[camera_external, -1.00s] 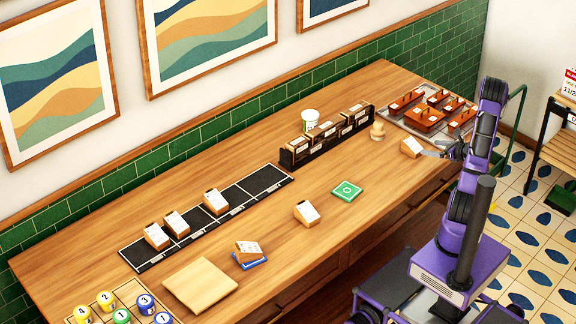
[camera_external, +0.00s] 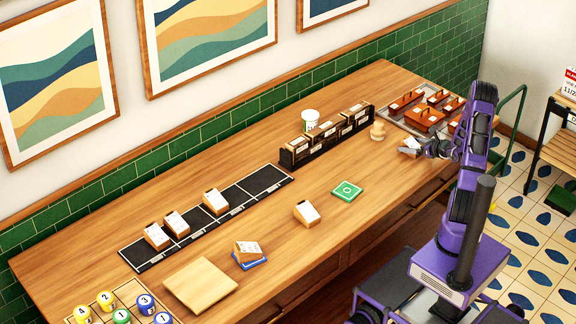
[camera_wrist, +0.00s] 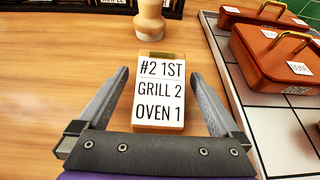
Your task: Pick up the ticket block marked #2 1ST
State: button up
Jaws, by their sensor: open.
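The ticket block marked #2 1ST (camera_wrist: 160,95) stands on the wooden counter, its white face reading "#2 1ST, GRILL 2, OVEN 1". In the external view the block (camera_external: 408,146) is at the right end of the counter, partly covered by my gripper (camera_external: 420,149). In the wrist view my gripper (camera_wrist: 158,100) is open, with one finger on each side of the block. Small gaps show between the fingers and the block, and its lower end is near the gripper's palm.
A wooden stamp-like knob (camera_wrist: 149,20) stands just beyond the block. A tray (camera_wrist: 283,125) with copper boxes (camera_wrist: 285,55) lies close to the right finger. A dark rack (camera_external: 295,155) and a green square (camera_external: 347,191) are farther left. Counter left of the gripper is clear.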

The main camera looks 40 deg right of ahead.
jog(key=c, duration=1.5)
jog(key=shift+r, duration=0.15)
